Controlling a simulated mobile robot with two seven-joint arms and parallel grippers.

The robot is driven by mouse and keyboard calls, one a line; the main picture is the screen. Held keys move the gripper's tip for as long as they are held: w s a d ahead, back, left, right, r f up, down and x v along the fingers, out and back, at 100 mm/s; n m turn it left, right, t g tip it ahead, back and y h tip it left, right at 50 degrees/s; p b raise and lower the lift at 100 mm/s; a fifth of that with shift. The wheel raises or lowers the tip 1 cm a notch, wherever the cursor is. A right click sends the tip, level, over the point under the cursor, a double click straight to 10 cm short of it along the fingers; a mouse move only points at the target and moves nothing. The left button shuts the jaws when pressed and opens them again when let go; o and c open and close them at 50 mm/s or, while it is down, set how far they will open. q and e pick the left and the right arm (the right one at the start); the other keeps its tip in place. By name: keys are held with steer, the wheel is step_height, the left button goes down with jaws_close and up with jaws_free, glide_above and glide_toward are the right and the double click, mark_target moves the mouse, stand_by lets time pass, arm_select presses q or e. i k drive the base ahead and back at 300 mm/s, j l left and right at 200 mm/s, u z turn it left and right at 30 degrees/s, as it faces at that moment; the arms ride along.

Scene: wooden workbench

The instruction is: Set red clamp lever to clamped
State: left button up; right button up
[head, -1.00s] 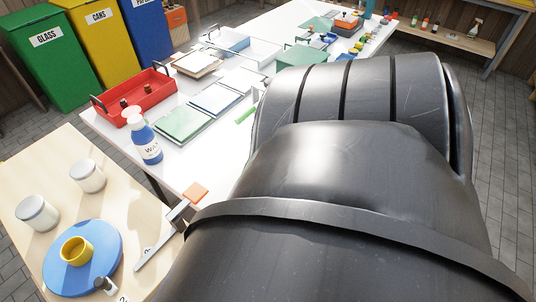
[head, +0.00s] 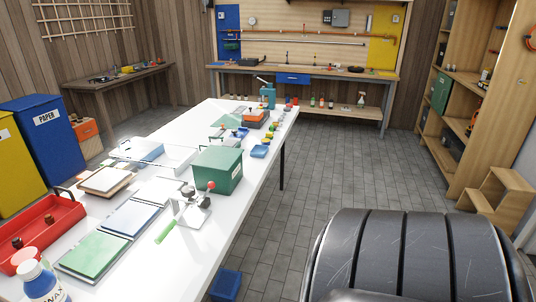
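A small metal toggle clamp (head: 192,210) stands on a light plate near the right edge of the long white table. A lever with a red knob (head: 211,186) rises from it, the knob at the upper right. I cannot tell from this distance whether the lever is clamped. A green bar (head: 165,230) lies at the clamp's left front. Neither gripper shows; only a large black link of my own arm fills the lower right corner, well apart from the clamp.
A green box (head: 217,170) stands just behind the clamp. Green and blue panels (head: 130,219) and a red tray (head: 40,232) lie to its left. A blue bin (head: 226,285) is on the floor beside the white table (head: 232,212). The floor to the right is open, with wooden steps (head: 495,198) beyond.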

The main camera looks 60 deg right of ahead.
mark_target(211, 185)
steer(key=z, duration=0.4)
steer(key=i+l+z, duration=0.1)
steer(key=z, duration=1.05)
steer(key=i+l+z, duration=0.1)
steer(key=l, duration=0.3)
steer(key=i+l, duration=0.15)
steer(key=l, duration=0.25)
steer(key=z, duration=0.05)
